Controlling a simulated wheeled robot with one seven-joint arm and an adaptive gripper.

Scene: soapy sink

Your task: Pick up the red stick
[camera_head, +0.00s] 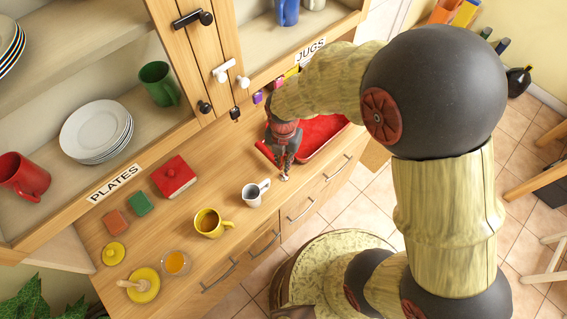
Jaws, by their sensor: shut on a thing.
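My gripper (285,163) points down over the counter, at the left end of a red tray (325,151). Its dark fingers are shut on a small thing. That thing is mostly hidden by the fingers and too small to name; a pale bit shows at the fingertips. I cannot make out a red stick clearly. The red of the tray lies behind and right of the gripper.
A white cup (251,195) and a yellow mug (209,223) stand left of my gripper on the wooden counter (222,180). A red box (174,177) lies further left. Cabinet doors with handles rise behind. A glass of orange liquid (176,263) stands near the front edge.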

